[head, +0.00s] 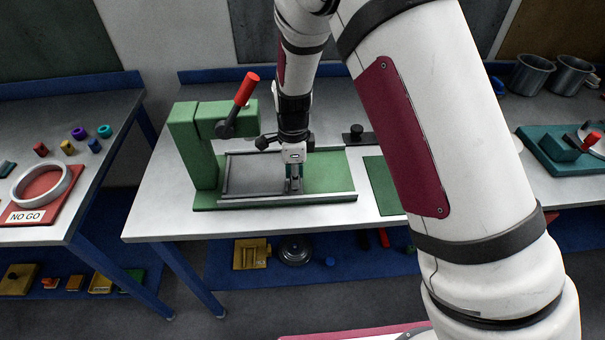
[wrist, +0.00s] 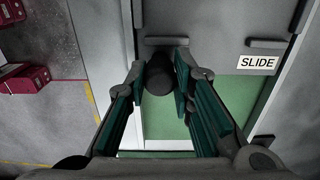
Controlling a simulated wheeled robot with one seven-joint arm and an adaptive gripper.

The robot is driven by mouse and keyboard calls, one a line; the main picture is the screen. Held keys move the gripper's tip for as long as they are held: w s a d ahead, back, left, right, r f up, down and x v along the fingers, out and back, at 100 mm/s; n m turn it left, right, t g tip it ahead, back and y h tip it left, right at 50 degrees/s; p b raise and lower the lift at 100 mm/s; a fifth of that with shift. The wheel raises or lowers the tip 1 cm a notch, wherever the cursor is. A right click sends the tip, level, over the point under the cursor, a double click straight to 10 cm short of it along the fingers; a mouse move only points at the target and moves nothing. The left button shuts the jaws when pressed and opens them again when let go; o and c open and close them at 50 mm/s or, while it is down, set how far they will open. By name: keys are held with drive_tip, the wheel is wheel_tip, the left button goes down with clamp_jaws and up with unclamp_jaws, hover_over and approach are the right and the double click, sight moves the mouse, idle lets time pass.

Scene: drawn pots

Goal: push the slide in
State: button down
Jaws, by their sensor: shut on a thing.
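The slide (head: 255,174) is a flat grey plate on a green base (head: 330,180) between two metal rails. Its left end is beside the green press frame (head: 205,150), and green base shows to its right. My gripper (head: 294,184) points down at the slide's right end. In the wrist view, my gripper (wrist: 161,68) is shut on the dark round knob (wrist: 158,76), between its teal-padded fingers. The slide's grey plate (wrist: 210,18) fills the top there, with green base below. A SLIDE label (wrist: 258,63) is at the right. My fingers hide most of the knob in the head view.
A red-handled lever (head: 244,90) rises from the press frame. A dark knobbed part (head: 356,136) lies behind the base, and a green mat (head: 384,185) lies to its right. The white table's front strip (head: 240,224) is clear.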

drive_tip(key=shift+a, duration=0.35)
drive_tip(key=c, duration=1.4)
unclamp_jaws()
drive_tip(key=shift+a, duration=0.1)
drive_tip(key=shift+r, duration=0.1)
wheel_tip(320, 180, up, 7)
drive_tip(key=shift+f, duration=0.2)
drive_tip(key=shift+r, duration=0.35)
